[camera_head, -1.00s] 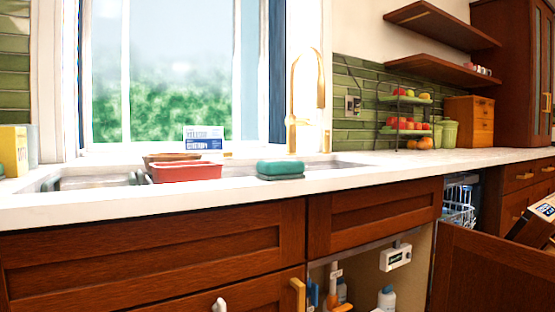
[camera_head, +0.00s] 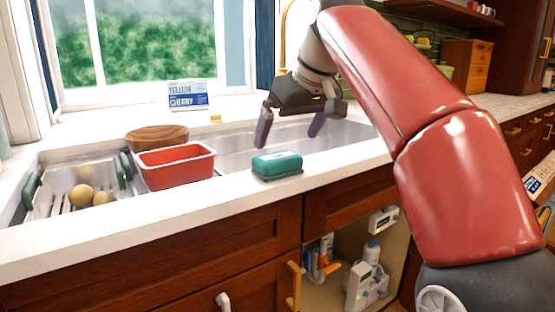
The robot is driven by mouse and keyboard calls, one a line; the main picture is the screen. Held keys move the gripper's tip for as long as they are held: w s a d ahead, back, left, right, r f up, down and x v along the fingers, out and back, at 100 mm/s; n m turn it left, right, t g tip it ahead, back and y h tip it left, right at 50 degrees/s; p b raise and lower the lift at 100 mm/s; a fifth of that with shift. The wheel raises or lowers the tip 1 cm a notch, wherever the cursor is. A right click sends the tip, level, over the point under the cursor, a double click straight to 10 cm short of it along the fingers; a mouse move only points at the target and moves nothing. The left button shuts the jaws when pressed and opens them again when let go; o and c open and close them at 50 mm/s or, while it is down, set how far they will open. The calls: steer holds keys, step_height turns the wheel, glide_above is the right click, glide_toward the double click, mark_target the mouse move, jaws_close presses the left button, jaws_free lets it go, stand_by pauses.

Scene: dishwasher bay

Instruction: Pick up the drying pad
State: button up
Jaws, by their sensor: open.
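A teal, rounded, pad-like block (camera_head: 277,165) lies on the white counter strip at the front edge of the sink. It is the thing that best fits the drying pad, but I cannot tell for sure. My gripper (camera_head: 288,139) is open and empty, with its two purple-grey fingers spread and pointing down. It hangs over the sink basin, behind and slightly above the teal block, apparently apart from it. The depth gap is hard to judge.
A red tub (camera_head: 174,168) stands left of the block, with a wooden bowl (camera_head: 157,139) behind it. A rack (camera_head: 58,194) with round, tan items sits in the left basin. A blue-and-white sign (camera_head: 188,95) stands behind the sink. The front counter strip is otherwise clear.

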mark_target(277, 156)
steer(key=b+x, duration=0.1)
steer(key=x, duration=0.2)
steer(key=b+x, duration=0.1)
steer(key=x, duration=0.3)
steer(key=shift+a+f, duration=0.1)
steer(key=shift+a, duration=0.15)
steer(key=shift+c, duration=0.3)
steer(key=c, duration=0.8)
steer(key=shift+s, duration=0.1)
step_height(277, 156, up, 8)
steer(key=p, duration=0.4)
steer(key=shift+r, duration=1)
